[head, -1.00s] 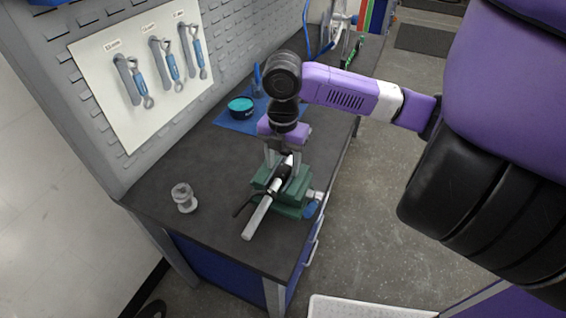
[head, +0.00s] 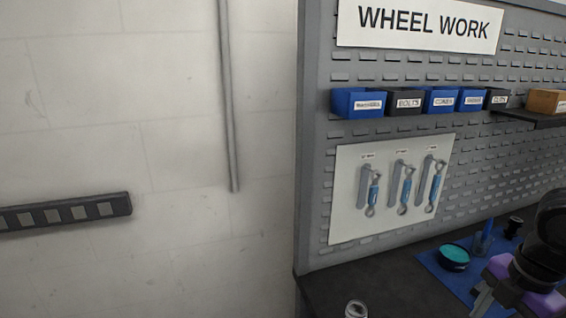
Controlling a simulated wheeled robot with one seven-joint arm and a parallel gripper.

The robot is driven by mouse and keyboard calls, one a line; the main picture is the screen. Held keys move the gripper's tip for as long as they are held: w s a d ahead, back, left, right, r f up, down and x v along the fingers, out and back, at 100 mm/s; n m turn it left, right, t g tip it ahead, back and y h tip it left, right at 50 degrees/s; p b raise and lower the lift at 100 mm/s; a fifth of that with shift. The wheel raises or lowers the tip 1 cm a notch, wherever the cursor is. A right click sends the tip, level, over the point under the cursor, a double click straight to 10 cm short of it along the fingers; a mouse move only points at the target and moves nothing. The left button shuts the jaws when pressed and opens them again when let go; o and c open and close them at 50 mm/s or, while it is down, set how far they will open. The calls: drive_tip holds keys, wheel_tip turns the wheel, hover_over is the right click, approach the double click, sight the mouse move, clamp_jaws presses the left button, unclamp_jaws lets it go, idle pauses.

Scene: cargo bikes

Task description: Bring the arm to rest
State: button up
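My gripper (head: 508,290) shows only in part at the lower right corner of the head view, a purple body with grey fingers pointing down over the workbench. The bottom edge of the picture cuts off the fingertips, so I cannot see whether they are open, shut or holding anything. A black joint of my arm stands above it at the right edge. The green vise and the bar in it are out of view now.
A tool board (head: 392,188) with wrenches, a row of bins (head: 358,102) and a black wall strip (head: 66,211) show behind.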

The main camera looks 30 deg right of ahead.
drive_tip(key=w+r+m+t+h, duration=0.1)
drive_tip(key=w+r+m+t, duration=0.1)
drive_tip(key=w+r+t, duration=0.55)
drive_tip(key=w+r+m+t, duration=0.3)
drive_tip(key=w+r, duration=0.1)
drive_tip(key=w, duration=0.7)
drive_tip(key=w+a+r+m+t+h, duration=0.25)
drive_tip(key=a+r+m+t, duration=0.2)
drive_tip(key=r, duration=0.35)
drive_tip(key=w+a+r+m+t+h, duration=0.1)
drive_tip(key=w+a+r+m+t, duration=0.2)
drive_tip(key=r+m+t, duration=0.3)
drive_tip(key=s+a+f+g+y, duration=0.2)
drive_tip(key=s+a+f+g, duration=0.1)
drive_tip(key=s+a+f, duration=0.9)
drive_tip(key=s+a+f+n+g+y, duration=0.1)
drive_tip(key=s+a+f+g, duration=0.3)
drive_tip(key=s+a+f, duration=0.8)
drive_tip(key=s+f+y, duration=0.1)
drive_tip(key=s+f, duration=0.6)
drive_tip(key=shift+a+f, duration=0.25)
drive_tip(key=shift+f, duration=0.05)
